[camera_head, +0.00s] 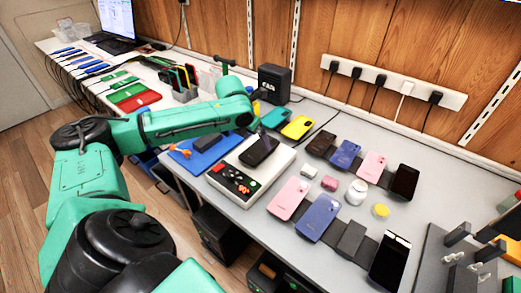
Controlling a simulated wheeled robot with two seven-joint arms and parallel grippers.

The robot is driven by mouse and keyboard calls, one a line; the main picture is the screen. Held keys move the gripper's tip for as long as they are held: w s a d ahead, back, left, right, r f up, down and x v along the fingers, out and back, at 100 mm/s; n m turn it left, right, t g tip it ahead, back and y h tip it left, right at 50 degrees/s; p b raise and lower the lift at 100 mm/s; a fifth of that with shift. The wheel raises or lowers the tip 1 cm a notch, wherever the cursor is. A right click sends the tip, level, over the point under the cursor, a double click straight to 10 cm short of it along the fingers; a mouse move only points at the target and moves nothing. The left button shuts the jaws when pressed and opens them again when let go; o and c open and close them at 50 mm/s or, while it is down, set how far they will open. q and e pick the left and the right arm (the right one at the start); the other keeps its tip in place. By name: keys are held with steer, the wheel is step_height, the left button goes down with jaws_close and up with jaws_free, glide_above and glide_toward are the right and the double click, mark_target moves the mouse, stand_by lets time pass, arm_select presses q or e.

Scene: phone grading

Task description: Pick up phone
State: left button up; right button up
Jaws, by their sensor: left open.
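My left arm reaches in from the left, and its gripper (258,127) points down just above and behind a dark phone (258,151). The jaws are small here and partly hidden by the arm; they are open. The dark phone lies tilted at the back of a white tray (222,184), and I cannot tell whether the gripper touches it. Other phones lie on the grey table: pink ones (288,198), blue ones (319,217), and black ones (388,263) on dark stands. My right gripper does not show.
Earbud-like cases (357,192) and a yellow-lidded jar (381,210) sit between the phone rows. A black box (274,83) stands near the wall. A blue mat (197,152) lies left of the tray. A dark rack (455,262) fills the right front.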

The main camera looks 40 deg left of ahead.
mark_target(260, 149)
arm_select(q)
steer(key=x, duration=0.3)
steer(key=shift+s, duration=0.2)
steer(key=shift+w+f, duration=0.2)
steer(key=shift+f, duration=0.2)
steer(key=shift+r, duration=0.1)
steer(key=c, duration=1.2)
